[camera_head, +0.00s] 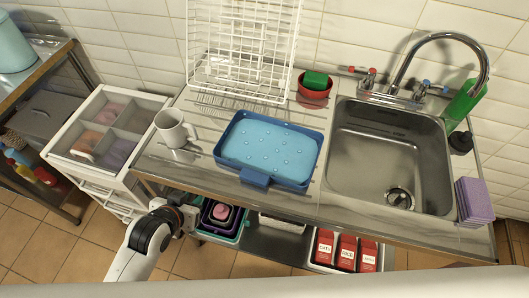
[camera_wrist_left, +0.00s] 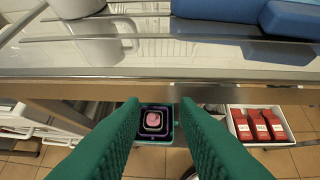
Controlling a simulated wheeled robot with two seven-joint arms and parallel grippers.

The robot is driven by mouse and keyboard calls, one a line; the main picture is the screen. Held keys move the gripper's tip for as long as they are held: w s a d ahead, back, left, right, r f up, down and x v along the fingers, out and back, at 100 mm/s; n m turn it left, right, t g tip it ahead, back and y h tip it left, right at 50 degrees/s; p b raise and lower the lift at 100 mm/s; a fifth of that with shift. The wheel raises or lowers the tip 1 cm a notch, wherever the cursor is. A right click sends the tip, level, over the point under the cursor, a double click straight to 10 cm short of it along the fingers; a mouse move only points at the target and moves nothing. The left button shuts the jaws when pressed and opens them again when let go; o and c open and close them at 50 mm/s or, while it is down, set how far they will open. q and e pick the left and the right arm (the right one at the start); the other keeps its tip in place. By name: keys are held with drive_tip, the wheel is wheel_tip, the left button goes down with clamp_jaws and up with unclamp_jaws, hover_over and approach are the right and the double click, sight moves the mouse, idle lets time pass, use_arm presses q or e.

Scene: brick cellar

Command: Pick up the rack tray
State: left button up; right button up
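The rack tray (camera_head: 255,178), which I take to be the blue tray with a light-blue dotted floor and a front tab, lies flat on the counter left of the sink. Its blue edge and tab (camera_wrist_left: 290,20) show at the top right of the left wrist view, cut off by the frame. My left gripper (camera_head: 192,216) is low at the counter's front edge, left of and nearer than the tray, not touching it. In the left wrist view its two green ribbed fingers (camera_wrist_left: 158,102) stand apart with nothing between them. My right gripper is not in view.
A white mug (camera_head: 175,128) stands left of the tray. A white wire rack (camera_head: 240,50) and a red bowl with a green sponge (camera_head: 315,85) are behind it. The sink (camera_head: 385,155) is right. Below the counter are nested boxes (camera_head: 222,215) and a red-carton bin (camera_head: 347,250).

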sight(218, 143)
use_arm(q)
drive_tip(key=w+r+t+h, duration=0.1)
drive_tip(key=w+r, duration=0.1)
drive_tip(key=w+d+r+m+t+h, duration=0.1)
drive_tip(key=w+r, duration=0.1)
drive_tip(key=w+d+r+t+h, duration=0.1)
drive_tip(key=w+r, duration=0.1)
drive_tip(key=shift+w+r+m, duration=0.1)
drive_tip(key=shift+w+m, duration=0.2)
drive_tip(key=shift+w, duration=0.05)
drive_tip(key=p+x, duration=0.1)
drive_tip(key=x, duration=0.5)
drive_tip(key=shift+d+r, duration=0.15)
drive_tip(key=shift+r, duration=0.05)
drive_tip(key=shift+p+x, duration=0.8)
drive_tip(key=shift+x, duration=2.1)
drive_tip(key=shift+r, duration=0.1)
drive_tip(key=shift+c, duration=0.6)
drive_tip(key=shift+t, duration=0.3)
clamp_jaws()
